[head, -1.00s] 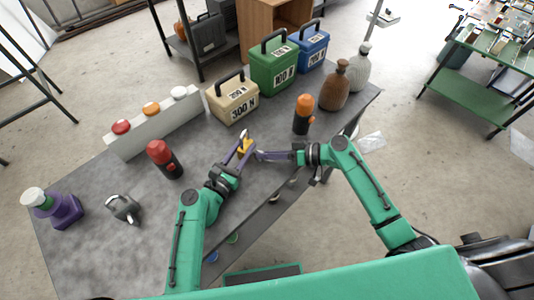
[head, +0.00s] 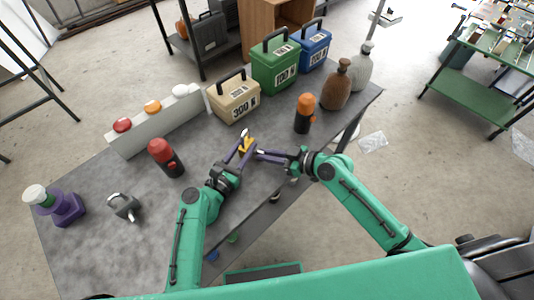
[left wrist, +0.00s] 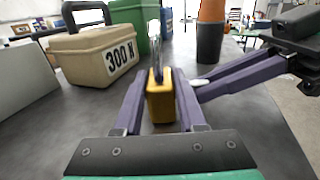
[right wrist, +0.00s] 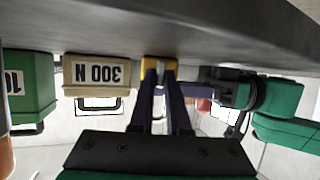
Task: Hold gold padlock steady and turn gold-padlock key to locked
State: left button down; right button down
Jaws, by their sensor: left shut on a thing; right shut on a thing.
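The gold padlock (head: 247,147) stands near the table's front edge, its shackle up in the left wrist view (left wrist: 160,100). My left gripper (head: 243,150) is shut on the padlock's body, one finger on each side; its fingers also show in the left wrist view (left wrist: 160,107). My right gripper (head: 259,154) comes in from the right, its fingertips close beside the padlock. In the right wrist view its fingers (right wrist: 158,88) are nearly together just at the gold body (right wrist: 150,66). The key is mostly hidden between these fingers, and its angle cannot be read.
A grey padlock (head: 124,207) lies at left on the table (head: 110,255). A red-topped cylinder (head: 165,157), an orange-topped cylinder (head: 304,113) and a beige 300 N box (head: 233,100) stand around the gold padlock. The table's front edge runs just below my grippers.

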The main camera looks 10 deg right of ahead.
pick_arm(q)
jog(key=shift+r, duration=0.15)
pick_arm(e)
jog(key=shift+d, duration=0.1)
jog(key=c, duration=1.2)
grip_release()
jog(key=shift+o, duration=0.2)
pick_arm(q)
jog(key=shift+d, duration=0.1)
pick_arm(e)
jog(key=v, duration=1.1)
jog(key=shift+s+d+r, duration=0.2)
jog(key=shift+s+d, duration=0.05)
